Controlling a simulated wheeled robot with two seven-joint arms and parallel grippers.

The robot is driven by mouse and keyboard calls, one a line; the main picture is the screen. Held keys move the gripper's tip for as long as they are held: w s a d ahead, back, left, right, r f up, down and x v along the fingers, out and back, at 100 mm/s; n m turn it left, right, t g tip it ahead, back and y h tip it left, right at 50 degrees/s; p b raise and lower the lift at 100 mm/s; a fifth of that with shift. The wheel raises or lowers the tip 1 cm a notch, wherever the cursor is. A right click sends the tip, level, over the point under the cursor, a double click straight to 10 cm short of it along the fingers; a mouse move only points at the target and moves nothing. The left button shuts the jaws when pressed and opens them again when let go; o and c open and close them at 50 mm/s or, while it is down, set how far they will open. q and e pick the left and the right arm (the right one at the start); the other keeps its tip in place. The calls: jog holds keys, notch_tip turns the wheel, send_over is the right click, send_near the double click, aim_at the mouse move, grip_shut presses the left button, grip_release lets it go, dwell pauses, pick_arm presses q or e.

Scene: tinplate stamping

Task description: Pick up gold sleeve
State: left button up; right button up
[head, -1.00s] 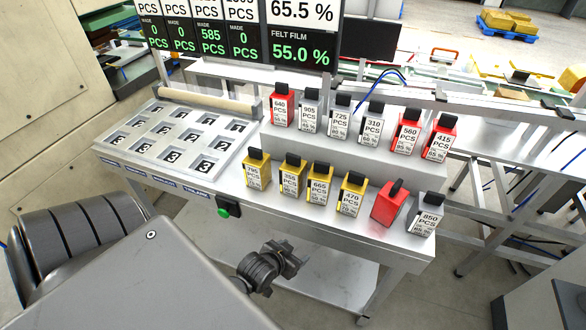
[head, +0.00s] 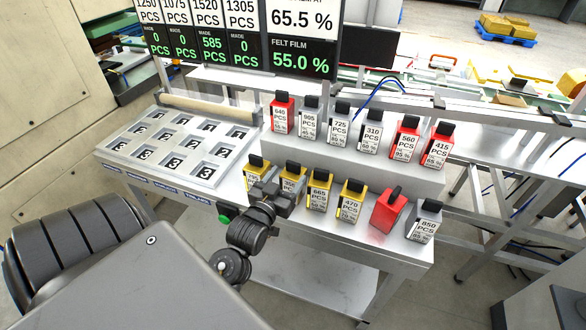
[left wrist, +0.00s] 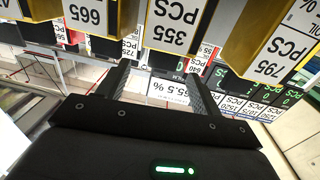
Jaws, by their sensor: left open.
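Several gold sleeves with black tops and white number labels stand in the front row on the grey table. They are the 795 sleeve (head: 256,171), the 355 sleeve (head: 293,170), the 665 sleeve (head: 319,188) and the 470 sleeve (head: 349,202). My left gripper (head: 287,190) is open in front of the 355 sleeve and hides part of it. In the left wrist view, upside down, my open fingers (left wrist: 160,80) have nothing between them. The 355 sleeve (left wrist: 178,22) is just beyond them, with the 795 sleeve (left wrist: 270,40) to its right.
A red sleeve (head: 388,211) and a grey 850 sleeve (head: 424,222) stand at the right of the front row. A raised step (head: 350,155) behind carries red and grey sleeves. A numbered tray (head: 180,143) lies at left, and display boards (head: 240,40) stand behind.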

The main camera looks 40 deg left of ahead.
aim_at(292, 166)
pick_arm(q)
jog(key=shift+x, duration=1.15)
jog(key=shift+w+a+r+p, duration=0.15)
jog(key=shift+w+p, duration=0.1)
jog(key=shift+p, duration=0.15)
jog(key=p+x, duration=0.1)
jog(key=x, duration=0.2)
jog(key=shift+w+a+p, duration=0.2)
jog(key=shift+w+p, duration=0.1)
jog(key=shift+p, duration=0.05)
jog(key=shift+w+a, duration=0.15)
jog(key=shift+w, duration=0.3)
jog(key=shift+c, duration=0.8)
grip_shut()
